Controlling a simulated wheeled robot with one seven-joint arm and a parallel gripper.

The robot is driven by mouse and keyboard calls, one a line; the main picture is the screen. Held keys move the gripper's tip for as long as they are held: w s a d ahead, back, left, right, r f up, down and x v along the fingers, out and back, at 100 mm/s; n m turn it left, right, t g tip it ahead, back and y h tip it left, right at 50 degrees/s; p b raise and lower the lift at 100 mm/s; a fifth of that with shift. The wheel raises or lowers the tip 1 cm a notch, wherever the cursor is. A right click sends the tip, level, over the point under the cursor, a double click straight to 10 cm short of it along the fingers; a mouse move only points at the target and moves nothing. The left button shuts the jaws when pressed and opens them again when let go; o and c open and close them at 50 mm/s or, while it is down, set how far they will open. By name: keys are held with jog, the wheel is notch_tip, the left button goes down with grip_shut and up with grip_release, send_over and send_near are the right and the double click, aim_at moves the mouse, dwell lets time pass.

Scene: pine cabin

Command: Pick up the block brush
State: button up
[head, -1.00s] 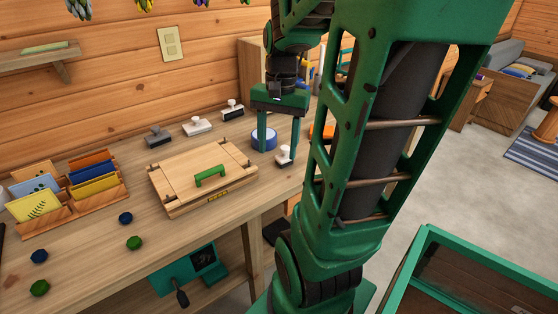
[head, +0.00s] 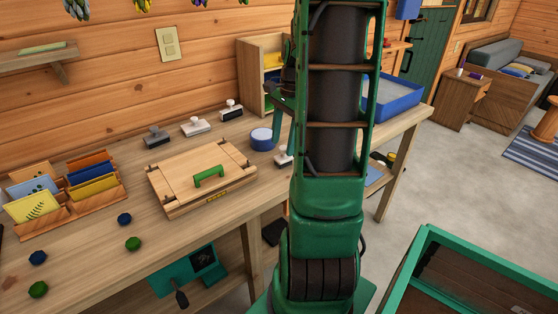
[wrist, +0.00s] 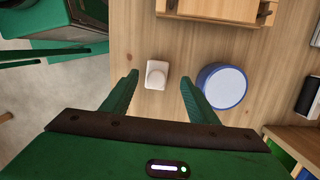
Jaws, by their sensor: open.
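A small white block with a rounded knob (wrist: 156,74) lies on the wooden bench in the wrist view, between my fingertips in the picture. It also shows in the head view (head: 281,159), partly hidden by my arm. I cannot tell for sure whether it is the block brush. My gripper (wrist: 160,79) is open and empty above it, fingers to either side; the height gap is unclear. In the head view my arm hides most of the gripper. Similar handled blocks stand near the wall: one dark grey (head: 156,137), one white (head: 195,126), one black and white (head: 231,111).
A round blue tin with a pale top (wrist: 222,86) stands just right of my right finger. A card rack (head: 95,190) stands left, a blue tray (head: 394,98) right.

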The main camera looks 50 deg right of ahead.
aim_at(284, 147)
jog(key=shift+s+a+f, duration=0.1)
jog(key=shift+f, duration=1.25)
jog(key=shift+a+f, duration=0.1)
jog(key=shift+f, duration=1.2)
jog(key=c, duration=1.1)
